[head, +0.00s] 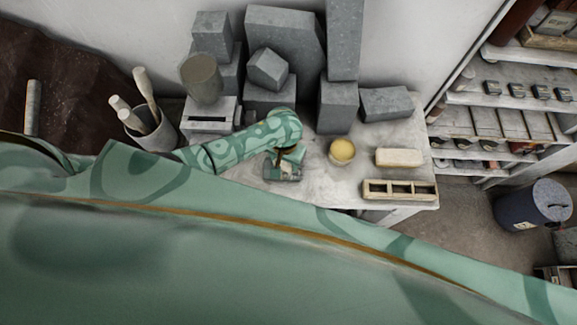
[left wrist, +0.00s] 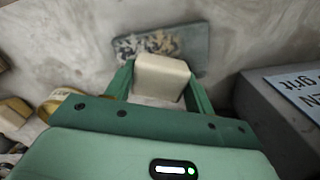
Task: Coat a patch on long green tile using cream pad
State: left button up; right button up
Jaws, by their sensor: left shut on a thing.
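My left gripper (head: 283,170) is over the worktable in the head view, at the end of my patterned green arm. In the left wrist view its two green fingers (left wrist: 160,88) are closed on the cream pad (left wrist: 163,76), one on each side. The long green tile (left wrist: 196,42) lies beyond the pad. Its left and middle part carries a mottled cream patch, and its right part is plain grey-green. The pad overlaps the tile's near edge in this view; I cannot tell whether they touch. My right gripper is not in view.
A yellow-filled bowl (head: 342,152), a cream block (head: 401,157) and a wooden compartment tray (head: 399,190) stand right of my gripper. Grey stone blocks (head: 285,40) crowd the table's back. A grey block with a lettered sign (left wrist: 298,88) stands close at right in the wrist view.

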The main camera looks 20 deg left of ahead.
pick_arm(q)
jog(key=shift+s+d+f, duration=0.1)
jog(key=shift+s+d, duration=0.1)
jog(key=shift+d, duration=0.5)
jog(key=shift+w+a, duration=0.2)
jog(key=shift+a, duration=0.7)
jog(key=shift+w+a, duration=0.15)
jog(key=shift+a, duration=0.75)
jog(key=shift+s+d, duration=0.15)
jog(key=shift+d, duration=0.8)
jog(key=shift+s+d, duration=0.1)
jog(key=shift+d, duration=0.8)
jog(key=shift+a, duration=0.1)
jog(key=shift+w+a+r, duration=0.1)
jog(key=shift+a+r, duration=0.7)
jog(key=shift+a, duration=0.05)
